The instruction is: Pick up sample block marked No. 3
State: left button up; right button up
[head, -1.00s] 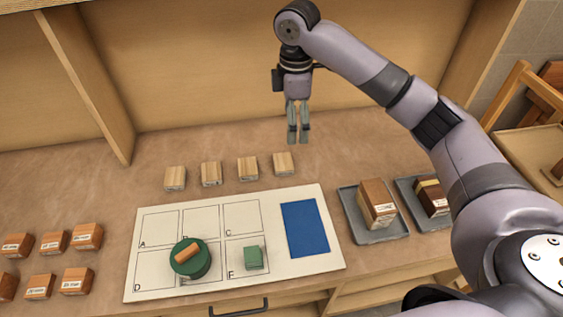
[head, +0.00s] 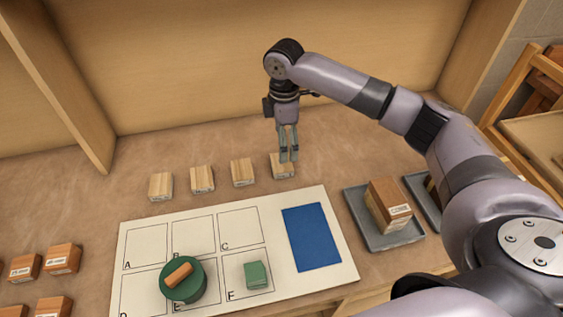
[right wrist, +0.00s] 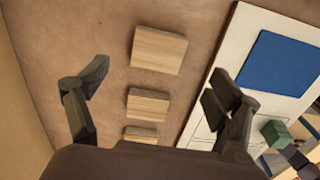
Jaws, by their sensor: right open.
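Several light wooden blocks stand in a row behind the white board; their labels are too small to read, so I cannot tell which is No. 3. They are the far-left block (head: 161,187), second block (head: 202,179), third block (head: 243,173) and far-right block (head: 276,168). My right gripper (head: 289,158) points down at the far-right block, its fingers partly covering it. In the right wrist view my right gripper (right wrist: 158,88) is open and empty, with light blocks (right wrist: 158,50) showing in a line between and beyond its fingers. My left gripper is out of view.
The white board (head: 145,228) has lettered cells, a blue patch (head: 312,237), a green round piece with an orange-brown bar (head: 184,280) and a green block (head: 256,275). Reddish blocks (head: 62,258) stand at left. A grey tray (head: 355,208) holds a layered block (head: 388,205) at right.

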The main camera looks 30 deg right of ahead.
aim_at(282, 165)
jog(key=shift+f, duration=1.1)
jog(key=shift+a+f+p, duration=0.1)
jog(key=shift+f+p, duration=0.2)
jog(key=shift+f, duration=0.2)
notch_tip(282, 165, down, 4)
jog(key=shift+w+a+r+p, duration=0.1)
jog(key=shift+a+r+p, duration=0.05)
jog(key=shift+p, duration=0.45)
jog(key=shift+f, duration=0.5)
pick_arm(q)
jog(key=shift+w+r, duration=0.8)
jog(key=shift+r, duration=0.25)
pick_arm(e)
jog(key=shift+c, duration=0.6)
jog(key=c, duration=1.1)
jog(key=shift+r, duration=0.15)
